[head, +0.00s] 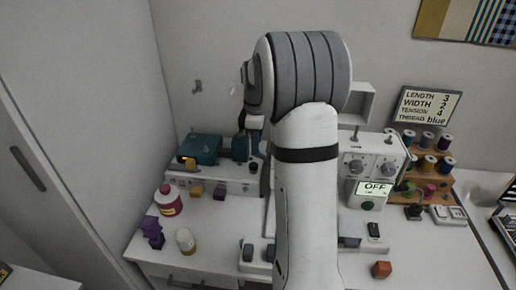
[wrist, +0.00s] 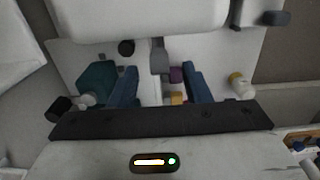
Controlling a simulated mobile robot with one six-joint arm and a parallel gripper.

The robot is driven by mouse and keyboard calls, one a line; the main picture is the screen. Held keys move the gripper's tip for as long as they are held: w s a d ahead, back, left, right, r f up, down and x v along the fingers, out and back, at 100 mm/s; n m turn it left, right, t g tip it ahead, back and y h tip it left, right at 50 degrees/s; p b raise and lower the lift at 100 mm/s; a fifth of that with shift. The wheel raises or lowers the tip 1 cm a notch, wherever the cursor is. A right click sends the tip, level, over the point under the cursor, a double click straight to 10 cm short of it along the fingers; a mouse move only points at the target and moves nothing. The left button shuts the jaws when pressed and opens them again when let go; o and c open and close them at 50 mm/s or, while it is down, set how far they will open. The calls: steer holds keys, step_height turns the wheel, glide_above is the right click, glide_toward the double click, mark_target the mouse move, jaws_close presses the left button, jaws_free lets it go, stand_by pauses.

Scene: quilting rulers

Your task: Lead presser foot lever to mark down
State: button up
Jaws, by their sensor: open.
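The white sewing machine (head: 383,150) stands at the back of the table, with two dials and a display reading OFF. My arm hides its middle in the head view. My gripper (wrist: 160,86) is open, with its two blue fingers apart in the wrist view. A grey lever-like part (wrist: 159,58) shows beyond and between the fingertips, below the white machine body (wrist: 140,18); I cannot tell for sure that it is the presser foot lever. No contact with it is clear. I cannot make out the down mark in either view.
A teal box (head: 199,149) sits at the back left. A red bottle (head: 168,199), a purple object (head: 152,228) and a pale spool (head: 185,241) stand at the left. A thread rack (head: 432,170) is at the right. An orange block (head: 381,269) lies near the front.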

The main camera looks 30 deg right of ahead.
mark_target(260, 156)
steer(key=shift+f, duration=1.5)
steer(key=shift+c, duration=0.4)
